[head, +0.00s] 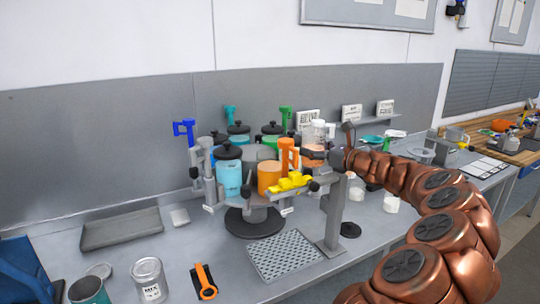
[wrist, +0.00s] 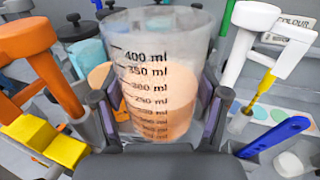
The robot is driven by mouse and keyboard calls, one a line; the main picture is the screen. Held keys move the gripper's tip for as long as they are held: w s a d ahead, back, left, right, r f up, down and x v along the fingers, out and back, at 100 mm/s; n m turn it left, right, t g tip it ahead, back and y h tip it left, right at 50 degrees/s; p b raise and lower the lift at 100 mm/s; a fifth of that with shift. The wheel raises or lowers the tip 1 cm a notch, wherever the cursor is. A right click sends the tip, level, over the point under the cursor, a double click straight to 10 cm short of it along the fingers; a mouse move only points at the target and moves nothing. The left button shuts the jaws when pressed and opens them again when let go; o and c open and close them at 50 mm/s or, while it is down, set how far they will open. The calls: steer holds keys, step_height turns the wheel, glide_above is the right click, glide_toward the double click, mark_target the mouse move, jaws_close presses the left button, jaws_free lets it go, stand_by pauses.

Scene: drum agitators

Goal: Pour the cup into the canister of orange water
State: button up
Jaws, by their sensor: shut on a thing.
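My gripper (wrist: 160,118) is shut around a clear measuring cup (wrist: 150,45) with black ml marks. In the wrist view the cup stands roughly upright between the fingers. Orange shows through its clear wall; I cannot tell how much is in the cup and how much lies behind it. A pale orange patch (wrist: 99,75) shows just left of and behind the cup. In the head view my gripper (head: 338,158) is at the right side of the carousel, beside a pale orange, round shape (head: 312,153). A solid orange canister (head: 269,176) stands further left, near the yellow clamp.
An orange handle (wrist: 42,50) and a yellow clamp (wrist: 45,140) are close on the left. A white handle (wrist: 255,50) and a blue handle (wrist: 275,135) are on the right. A cyan canister (head: 229,175) and a perforated tray (head: 285,255) are nearby.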

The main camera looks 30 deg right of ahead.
mark_target(304, 137)
steer(key=shift+w+a+f+n+g+b, duration=0.25)
steer(key=shift+a+n+g+b, duration=0.15)
steer(key=shift+n+g, duration=0.1)
steer(key=shift+w+a+r+n+g+h, duration=0.25)
steer(key=shift+a+r+n+g+h, duration=0.1)
steer(key=shift+r+n+g+h, duration=0.2)
steer(key=shift+w+a+f+n+g+h+b, duration=0.35)
steer(key=shift+f+n+g+b, duration=0.1)
steer(key=shift+g, duration=0.3)
steer(key=shift+w+a+r+n+g+h, duration=0.3)
steer(key=shift+a+r+n+g+h, duration=0.1)
steer(key=shift+a+r+n+g, duration=0.15)
steer(key=shift+r, duration=0.1)
steer(key=shift+r+n+g+h+p, duration=0.25)
steer(key=shift+r+g+h+p, duration=0.05)
steer(key=shift+r+g+h, duration=0.15)
steer(key=shift+f+n+g+h+b, duration=0.3)
steer(key=shift+n+g+h+b, duration=0.1)
steer(key=shift+g+h+b, duration=0.1)
stand_by(1.7)
steer(key=shift+r+n+g+h, duration=0.4)
steer(key=shift+r+g+h, duration=0.15)
steer(key=shift+r+g, duration=0.05)
stand_by(2.3)
